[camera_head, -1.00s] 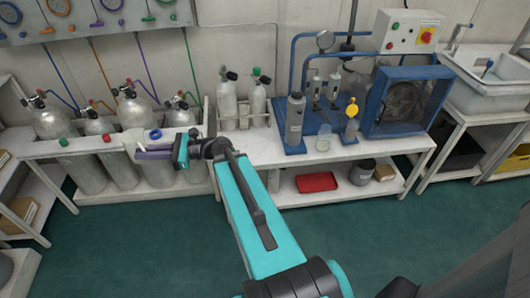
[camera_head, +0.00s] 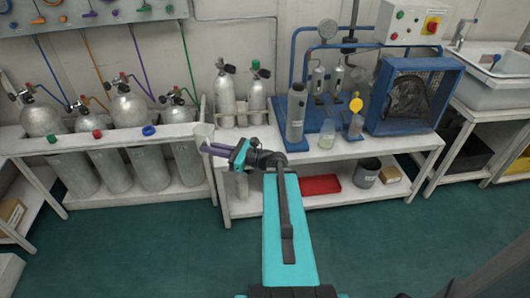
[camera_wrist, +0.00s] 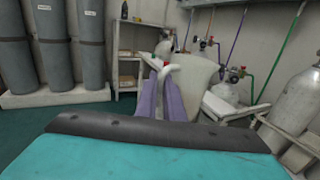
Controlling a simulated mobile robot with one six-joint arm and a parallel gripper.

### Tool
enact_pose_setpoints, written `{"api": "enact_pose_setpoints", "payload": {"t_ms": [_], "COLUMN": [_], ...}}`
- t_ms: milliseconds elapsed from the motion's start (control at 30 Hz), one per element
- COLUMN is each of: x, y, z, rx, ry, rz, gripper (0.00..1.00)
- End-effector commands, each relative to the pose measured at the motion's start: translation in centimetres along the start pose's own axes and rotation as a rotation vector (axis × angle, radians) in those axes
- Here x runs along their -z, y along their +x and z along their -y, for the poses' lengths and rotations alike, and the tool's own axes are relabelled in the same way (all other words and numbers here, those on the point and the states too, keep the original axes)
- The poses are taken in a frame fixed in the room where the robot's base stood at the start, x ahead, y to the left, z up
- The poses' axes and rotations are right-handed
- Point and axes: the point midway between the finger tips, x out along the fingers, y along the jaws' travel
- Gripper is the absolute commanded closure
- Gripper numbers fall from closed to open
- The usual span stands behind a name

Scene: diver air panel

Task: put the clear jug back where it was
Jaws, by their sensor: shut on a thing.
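The clear jug (camera_head: 203,134) is a pale, cloudy vessel at the end of my gripper (camera_head: 210,149). My gripper's purple fingers are shut on it, and it is held up in front of the gap between the cylinder rack and the white bench. In the wrist view the jug (camera_wrist: 193,72) stands just beyond the fingertips of my gripper (camera_wrist: 165,88), with its handle side at the fingers. It looks roughly upright. I cannot tell its exact height above the bench.
Left stands the rack of cylinders (camera_head: 110,138). The bench's front left looks bare. A red tray (camera_head: 321,184) lies below.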

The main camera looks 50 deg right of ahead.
Motion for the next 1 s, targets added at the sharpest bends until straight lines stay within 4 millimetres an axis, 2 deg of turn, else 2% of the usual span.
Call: {"api": "enact_pose_setpoints", "payload": {"t_ms": [33,600,800,1000], "x": [1.3,8.7,10.1,10.3], "y": [-1.1,-11.9,-14.4,-15.2], "z": [0.8,7.3,8.5,8.8], "rx": [0.023,0.246,0.294,0.309], "ry": [0.0,-0.004,-0.006,-0.006], "rz": [0.001,0.002,0.002,0.003], "gripper": [1.0,1.0,1.0,1.0]}}
